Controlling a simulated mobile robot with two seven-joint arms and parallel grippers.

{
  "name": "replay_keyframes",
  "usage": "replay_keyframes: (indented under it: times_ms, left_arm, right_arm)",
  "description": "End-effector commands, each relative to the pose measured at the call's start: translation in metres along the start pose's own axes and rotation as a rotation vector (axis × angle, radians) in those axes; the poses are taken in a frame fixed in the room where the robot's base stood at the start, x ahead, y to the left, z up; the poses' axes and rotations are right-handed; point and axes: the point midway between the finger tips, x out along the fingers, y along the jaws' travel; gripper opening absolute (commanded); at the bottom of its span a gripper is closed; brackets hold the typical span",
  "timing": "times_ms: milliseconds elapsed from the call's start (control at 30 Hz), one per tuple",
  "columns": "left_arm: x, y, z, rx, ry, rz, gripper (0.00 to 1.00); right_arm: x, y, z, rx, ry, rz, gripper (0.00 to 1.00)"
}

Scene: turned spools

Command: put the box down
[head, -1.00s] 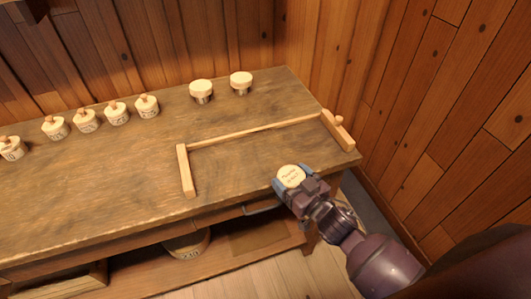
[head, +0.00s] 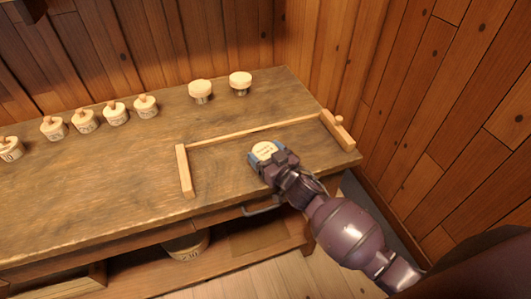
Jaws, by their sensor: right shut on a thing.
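The box (head: 264,149) is small and round, with a pale lid that bears dark writing too small to read. My right gripper (head: 264,156) is shut on it. The box is over the bench top, inside the area bounded by a pale wooden frame (head: 250,131). I cannot tell whether its underside touches the wood, since the gripper and lid hide it. My left gripper is not in the head view.
Two pale-topped round pieces (head: 201,89) stand at the back of the bench (head: 80,190). Several round boxes with knobs (head: 115,115) stand in a row at the left. Bare wood lies inside the frame. A wooden wall (head: 440,120) closes the right side.

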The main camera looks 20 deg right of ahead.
Motion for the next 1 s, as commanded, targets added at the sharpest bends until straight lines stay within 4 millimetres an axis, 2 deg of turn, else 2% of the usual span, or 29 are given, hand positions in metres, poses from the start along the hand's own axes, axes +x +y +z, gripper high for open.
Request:
replay_keyframes:
  times_ms: [333, 367, 500, 533, 833, 1000]
  left_arm:
    - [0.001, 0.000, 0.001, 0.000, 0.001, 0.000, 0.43]
    - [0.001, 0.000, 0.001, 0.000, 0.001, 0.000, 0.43]
    - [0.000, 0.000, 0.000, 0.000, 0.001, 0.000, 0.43]
    - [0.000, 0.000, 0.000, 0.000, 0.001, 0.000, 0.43]
    - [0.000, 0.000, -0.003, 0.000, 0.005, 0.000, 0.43]
    - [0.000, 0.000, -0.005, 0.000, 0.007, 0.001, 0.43]
  right_arm:
    - [0.000, 0.000, 0.002, 0.000, 0.002, 0.000, 0.52]
    - [0.000, 0.000, 0.003, -0.001, 0.002, 0.000, 0.76]
    - [0.000, 0.000, 0.002, -0.001, 0.002, 0.000, 0.98]
    - [0.000, 0.000, 0.002, -0.001, 0.002, 0.000, 1.00]
    - [0.000, 0.000, -0.003, -0.001, 0.004, 0.000, 1.00]
    - [-0.019, 0.001, -0.001, -0.001, 0.001, 0.001, 1.00]
